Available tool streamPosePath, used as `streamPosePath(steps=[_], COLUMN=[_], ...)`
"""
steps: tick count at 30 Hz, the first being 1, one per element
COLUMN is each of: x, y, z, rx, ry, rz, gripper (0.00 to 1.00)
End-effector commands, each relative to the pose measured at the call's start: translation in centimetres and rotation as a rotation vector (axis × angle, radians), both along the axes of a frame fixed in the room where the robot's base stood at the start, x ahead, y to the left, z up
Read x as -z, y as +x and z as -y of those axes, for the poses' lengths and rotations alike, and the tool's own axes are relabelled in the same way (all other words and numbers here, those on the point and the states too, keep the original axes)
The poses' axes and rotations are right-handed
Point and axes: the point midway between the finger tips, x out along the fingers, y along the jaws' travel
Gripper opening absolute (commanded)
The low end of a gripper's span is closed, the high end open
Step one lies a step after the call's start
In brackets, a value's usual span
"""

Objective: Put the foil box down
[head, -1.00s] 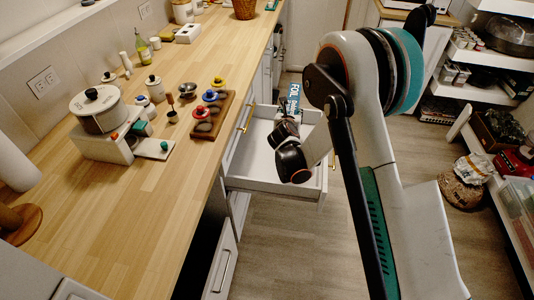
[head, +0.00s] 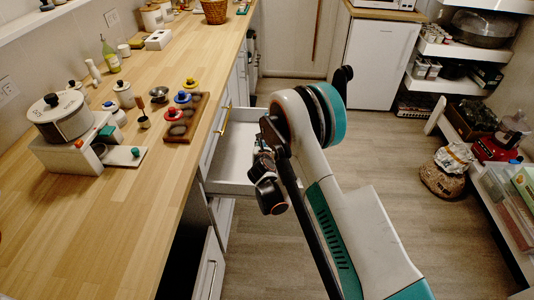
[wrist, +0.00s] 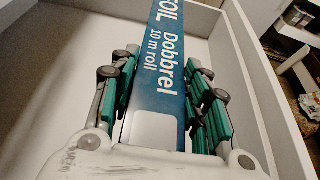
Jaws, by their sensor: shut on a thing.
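The foil box (wrist: 172,60) is blue with a white end and white lettering, in the wrist view. My gripper (wrist: 165,75) has green-padded fingers on both sides of the box and is shut on it. The box points away from my palm, with the white drawer's interior (wrist: 85,55) around and below it. Whether the box touches the drawer floor cannot be told. In the head view the open drawer (head: 232,160) shows left of my arm.
The wooden counter (head: 120,210) runs along the left, with a pot (head: 62,118) and a board of colored-knob pieces (head: 182,118) on it. A lower drawer (head: 208,270) is near. Floor is clear right of my arm, up to a sack (head: 447,172) and shelves.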

Motion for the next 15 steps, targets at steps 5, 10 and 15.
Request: streamPosePath(steps=[5,10,15], x=[2.8,3.8,3.7], y=[0.0,0.0,0.0], z=[0.0,0.0,0.0], rx=[0.000,0.000,0.000], ry=[0.000,0.000,0.000], rz=[0.000,0.000,0.000], gripper=[0.13,0.13,0.13])
